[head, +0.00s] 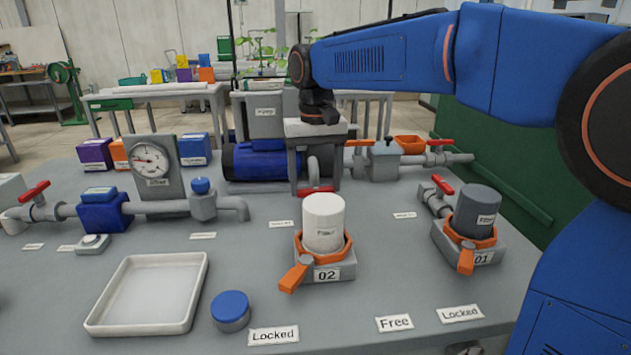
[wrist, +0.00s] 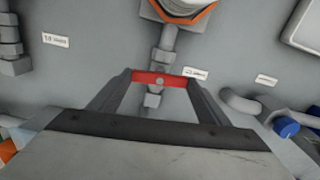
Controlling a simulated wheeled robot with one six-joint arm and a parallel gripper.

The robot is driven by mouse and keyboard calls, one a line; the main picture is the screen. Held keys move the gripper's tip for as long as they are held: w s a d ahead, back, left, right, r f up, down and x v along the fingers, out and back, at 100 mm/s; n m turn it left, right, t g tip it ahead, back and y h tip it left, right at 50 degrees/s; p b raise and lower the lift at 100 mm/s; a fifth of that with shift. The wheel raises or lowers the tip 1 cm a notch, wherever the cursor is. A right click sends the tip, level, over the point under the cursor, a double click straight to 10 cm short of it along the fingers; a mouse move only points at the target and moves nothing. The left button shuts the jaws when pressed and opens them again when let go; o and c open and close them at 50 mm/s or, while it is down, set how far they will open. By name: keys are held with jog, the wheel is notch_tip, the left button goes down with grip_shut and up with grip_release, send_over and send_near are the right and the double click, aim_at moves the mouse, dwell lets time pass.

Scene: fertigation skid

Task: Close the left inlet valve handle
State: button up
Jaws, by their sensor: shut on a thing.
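The left inlet valve handle is a red bar (head: 316,189) just behind the white filter 02 (head: 323,222). In the wrist view the red handle (wrist: 160,79) lies crosswise to its grey pipe (wrist: 167,42). My gripper (head: 315,182) reaches down over it from behind. In the wrist view my gripper (wrist: 160,78) has one finger at each end of the red bar and is shut on it. The valve body is partly hidden behind filter 02 in the head view.
The dark filter 01 (head: 477,212) and its red handle (head: 443,185) stand to the right. A blue-capped fitting (head: 202,198) and gauge (head: 153,170) stand to the left. A white tray (head: 148,294) and blue-lidded jar (head: 231,311) are in front.

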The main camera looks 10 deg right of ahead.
aim_at(316, 189)
jog(key=shift+m, duration=0.6)
jog(key=o, duration=1.1)
jog(key=shift+c, duration=0.2)
jog(key=shift+r, duration=0.1)
notch_tip(316, 189, up, 17)
jog(key=shift+r, duration=0.1)
